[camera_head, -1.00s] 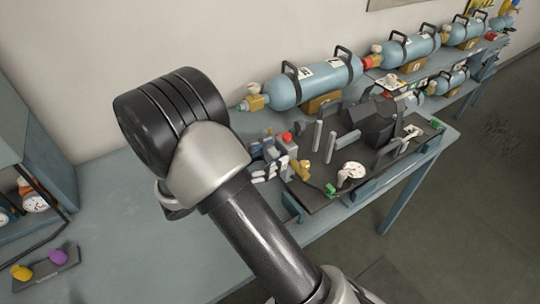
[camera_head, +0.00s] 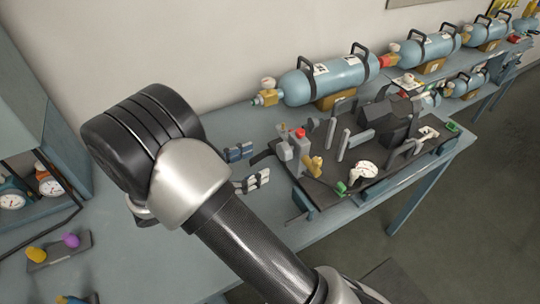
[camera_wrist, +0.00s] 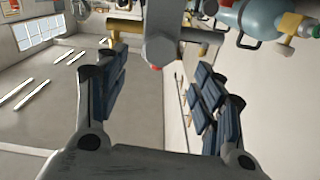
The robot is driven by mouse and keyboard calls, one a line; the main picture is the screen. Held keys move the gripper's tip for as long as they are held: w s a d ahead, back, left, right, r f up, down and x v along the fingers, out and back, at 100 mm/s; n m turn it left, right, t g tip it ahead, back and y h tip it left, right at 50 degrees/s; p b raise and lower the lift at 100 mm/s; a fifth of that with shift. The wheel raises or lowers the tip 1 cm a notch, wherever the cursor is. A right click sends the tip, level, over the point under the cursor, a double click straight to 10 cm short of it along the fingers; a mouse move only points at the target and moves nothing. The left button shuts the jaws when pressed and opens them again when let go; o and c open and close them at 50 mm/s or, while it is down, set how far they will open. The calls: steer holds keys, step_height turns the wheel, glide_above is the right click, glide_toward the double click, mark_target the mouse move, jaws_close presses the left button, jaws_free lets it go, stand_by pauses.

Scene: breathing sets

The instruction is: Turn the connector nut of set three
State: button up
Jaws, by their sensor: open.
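A breathing set lies on a black backplate (camera_head: 375,185), with a grey block with a red knob (camera_head: 300,134), a brass fitting (camera_head: 313,166) and a white gauge (camera_head: 366,170). I cannot tell which set is number three or which part is its connector nut. My gripper (camera_head: 252,167) is open, left of the grey block and apart from it, partly hidden by my wrist. In the wrist view my gripper (camera_wrist: 162,75) shows both dark padded fingers spread, with nothing between the pads. A grey part with a red tip (camera_wrist: 157,66) is beyond them at the top.
Blue cylinders (camera_head: 332,78) with black handles line the wall behind the backplate. A cabinet with gauges (camera_head: 48,185) stands at left. A small dark tray (camera_head: 62,252) holds a yellow and a purple piece. The bench between is mostly clear.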

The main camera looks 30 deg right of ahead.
steer(key=shift+a, duration=1.5)
steer(key=m+p, duration=1.4)
steer(key=m, duration=2.2)
glide_toward(280, 152)
steer(key=d+b, duration=0.1)
steer(key=d, duration=0.9)
steer(key=shift+w+d, duration=0.1)
steer(key=shift+d, duration=0.2)
steer(key=shift+c, duration=0.2)
